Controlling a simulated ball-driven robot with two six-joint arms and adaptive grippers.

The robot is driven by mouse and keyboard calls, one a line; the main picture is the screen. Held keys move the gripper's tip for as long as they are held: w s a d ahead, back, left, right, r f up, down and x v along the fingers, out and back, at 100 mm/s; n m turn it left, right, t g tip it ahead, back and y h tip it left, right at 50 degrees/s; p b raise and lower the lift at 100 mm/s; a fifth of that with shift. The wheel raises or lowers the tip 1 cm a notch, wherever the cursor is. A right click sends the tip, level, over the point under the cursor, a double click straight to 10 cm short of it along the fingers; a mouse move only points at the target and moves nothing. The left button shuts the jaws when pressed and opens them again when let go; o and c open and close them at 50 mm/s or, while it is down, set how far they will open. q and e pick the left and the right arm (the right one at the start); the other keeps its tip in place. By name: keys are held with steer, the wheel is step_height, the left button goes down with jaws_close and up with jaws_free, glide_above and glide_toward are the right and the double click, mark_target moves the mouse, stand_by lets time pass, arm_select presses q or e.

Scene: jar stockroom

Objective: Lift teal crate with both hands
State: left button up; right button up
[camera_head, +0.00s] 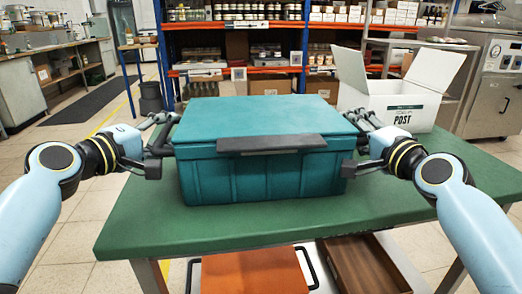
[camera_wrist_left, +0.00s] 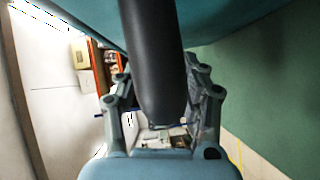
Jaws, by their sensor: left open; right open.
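The teal crate (camera_head: 262,178) stands upright and closed on the green table (camera_head: 290,218), with a dark grey latch strip (camera_head: 271,144) at its front top edge. My left gripper (camera_head: 158,145) is open at the crate's left side. In the left wrist view, a dark bar (camera_wrist_left: 153,65), apparently the crate's left handle, runs between the open fingers of my left gripper (camera_wrist_left: 155,110). My right gripper (camera_head: 361,143) is open at the crate's right side. The right handle is mostly hidden, and I cannot tell if the fingers touch it.
An open white box (camera_head: 400,105) marked POST stands on the table behind and right of the crate. Under the table are an orange crate (camera_head: 255,272) and a brown wooden box (camera_head: 365,265). Shelves of jars (camera_head: 235,12) stand behind. The table in front of the crate is clear.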

arm_select(q)
steer(key=shift+c, duration=0.4)
arm_select(e)
steer(key=shift+c, duration=0.4)
arm_select(q)
jaws_close()
arm_select(e)
jaws_close()
arm_select(q)
steer(key=shift+r, duration=0.2)
arm_select(e)
steer(key=shift+r, duration=0.1)
